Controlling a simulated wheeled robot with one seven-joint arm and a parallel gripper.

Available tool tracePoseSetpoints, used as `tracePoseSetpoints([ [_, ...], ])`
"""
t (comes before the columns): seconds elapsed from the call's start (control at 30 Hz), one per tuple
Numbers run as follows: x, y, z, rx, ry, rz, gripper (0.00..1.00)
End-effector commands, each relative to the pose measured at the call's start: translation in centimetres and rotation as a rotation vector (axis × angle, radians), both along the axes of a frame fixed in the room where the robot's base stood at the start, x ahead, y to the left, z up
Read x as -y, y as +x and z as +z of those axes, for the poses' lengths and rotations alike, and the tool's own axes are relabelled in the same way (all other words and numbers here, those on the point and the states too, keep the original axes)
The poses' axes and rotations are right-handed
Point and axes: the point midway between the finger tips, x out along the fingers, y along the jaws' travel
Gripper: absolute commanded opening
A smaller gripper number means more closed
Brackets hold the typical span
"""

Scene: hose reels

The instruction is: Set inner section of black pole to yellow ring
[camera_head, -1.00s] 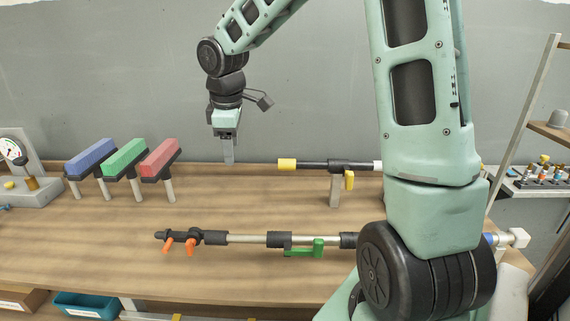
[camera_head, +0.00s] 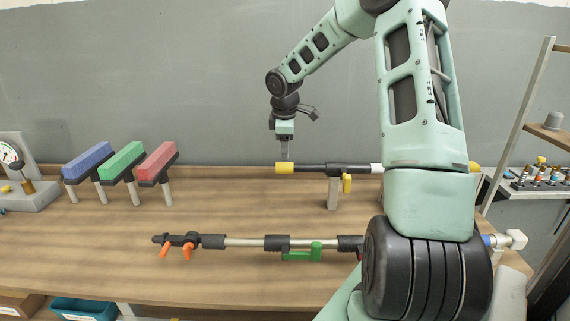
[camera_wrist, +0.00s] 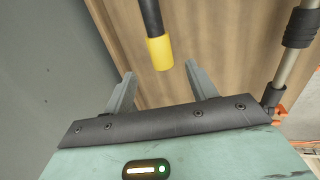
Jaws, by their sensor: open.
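The black pole (camera_head: 312,168) lies level above the back of the bench on a post, with a yellow end (camera_head: 285,168) at its left. A yellow lever (camera_head: 347,183) hangs by its clamp. A white band (camera_head: 377,168) shows to the right, then my arm hides the middle; more yellow (camera_head: 474,167) shows beyond it. I cannot tell which yellow part is the ring. My gripper (camera_head: 285,157) points down, open and empty, at the pole's left end. In the wrist view the yellow end (camera_wrist: 159,52) sits just beyond the gap between my open fingertips (camera_wrist: 160,72).
A second pole (camera_head: 250,242) with orange levers and a green lever (camera_head: 303,254) lies nearer the bench front. Blue (camera_head: 87,160), green and red blocks on posts and a gauge (camera_head: 12,155) stand at left. The grey wall (camera_head: 150,80) is close behind the bench (camera_head: 100,230).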

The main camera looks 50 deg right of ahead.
Motion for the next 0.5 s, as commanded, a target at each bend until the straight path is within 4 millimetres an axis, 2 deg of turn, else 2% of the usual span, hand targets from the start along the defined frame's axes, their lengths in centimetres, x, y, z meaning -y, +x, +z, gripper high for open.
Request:
tracePoseSetpoints([
  [0.2, 0.8, 0.7, -4.4, -0.003, 0.003, 0.0, 0.57],
  [0.5, 1.5, 1.3, -7.7, -0.001, 0.001, 0.001, 0.57],
])
